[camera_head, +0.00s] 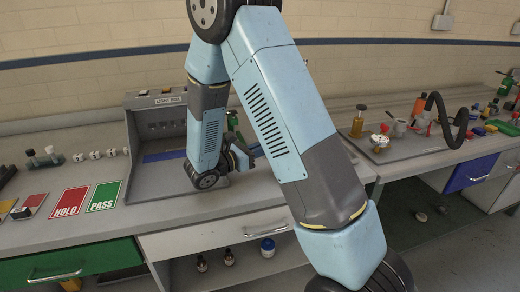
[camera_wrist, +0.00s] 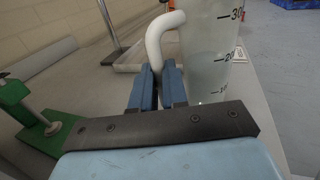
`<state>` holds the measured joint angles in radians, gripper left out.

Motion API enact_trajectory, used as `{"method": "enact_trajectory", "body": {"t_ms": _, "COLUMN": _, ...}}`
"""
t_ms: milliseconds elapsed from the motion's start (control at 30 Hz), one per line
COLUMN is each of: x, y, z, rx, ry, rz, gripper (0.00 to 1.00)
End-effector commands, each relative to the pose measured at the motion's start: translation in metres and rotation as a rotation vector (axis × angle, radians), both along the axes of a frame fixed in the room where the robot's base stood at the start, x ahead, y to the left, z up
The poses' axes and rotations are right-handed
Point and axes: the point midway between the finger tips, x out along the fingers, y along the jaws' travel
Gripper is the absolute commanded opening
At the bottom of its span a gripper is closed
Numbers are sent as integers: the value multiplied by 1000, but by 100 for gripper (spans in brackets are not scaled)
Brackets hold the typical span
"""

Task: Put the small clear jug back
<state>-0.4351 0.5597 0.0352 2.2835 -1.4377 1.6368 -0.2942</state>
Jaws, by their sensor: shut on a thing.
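The small clear jug (camera_wrist: 208,62) shows close up in the wrist view, with black graduation marks on its side and a white handle (camera_wrist: 154,42). My gripper (camera_wrist: 158,85) has its blue fingers shut on the lower part of this handle. The jug's top is cut off by the picture edge, and its base is partly hidden by my gripper. In the head view my gripper (camera_head: 236,154) is by the light box, mostly behind my arm, and the jug cannot be made out there.
A green device (camera_wrist: 22,105) stands left of my gripper in the wrist view, near a shallow pale tray (camera_wrist: 128,62). In the head view, the light box (camera_head: 160,125) stands behind my arm. HOLD (camera_head: 70,201) and PASS (camera_head: 104,196) cards lie to the left.

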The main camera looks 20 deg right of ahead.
Motion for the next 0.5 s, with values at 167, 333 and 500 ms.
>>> {"method": "enact_trajectory", "body": {"t_ms": 167, "x": 0, "y": 0, "z": -1, "rx": 0, "ry": 1, "rz": 1, "gripper": 0}}
{"method": "enact_trajectory", "body": {"t_ms": 333, "x": 0, "y": 0, "z": -2, "rx": 0, "ry": 0, "rz": 1, "gripper": 26}}
{"method": "enact_trajectory", "body": {"t_ms": 500, "x": 0, "y": 1, "z": -2, "rx": 0, "ry": 0, "rz": 1, "gripper": 39}}
